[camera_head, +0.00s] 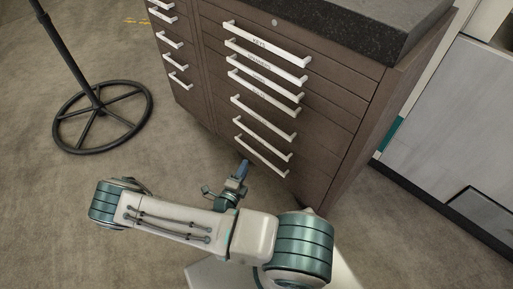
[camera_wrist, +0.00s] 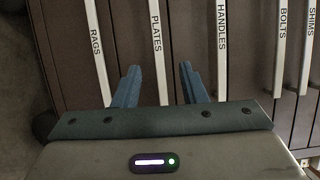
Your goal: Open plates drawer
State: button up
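The plates drawer's pale bar handle, labelled PLATES (camera_wrist: 156,35), runs up the middle of the wrist view. My gripper (camera_wrist: 159,66) is open, with one blue finger on each side of that handle in the picture. I cannot tell whether the bar lies between the fingers in depth. In the head view my gripper (camera_head: 243,168) shows near the lowest handles, partly hidden by my arm. The plates handle appears to be the second from the bottom there (camera_head: 262,140), its label unreadable. The drawer looks shut.
The RAGS handle (camera_wrist: 97,45) is left of the fingers, the HANDLES handle (camera_wrist: 222,50) to the right, with BOLTS (camera_wrist: 283,30) and SHIMS (camera_wrist: 309,25) beyond. A wheel-shaped stand base (camera_head: 100,118) is on the floor at left. A grey cabinet (camera_head: 450,120) stands at right.

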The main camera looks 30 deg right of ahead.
jog(key=b, duration=0.2)
send_near(259, 139)
jog(key=shift+n, duration=0.3)
jog(key=x, duration=0.8)
jog(key=shift+w+f, duration=0.15)
jog(key=shift+f, duration=0.1)
grip_shut()
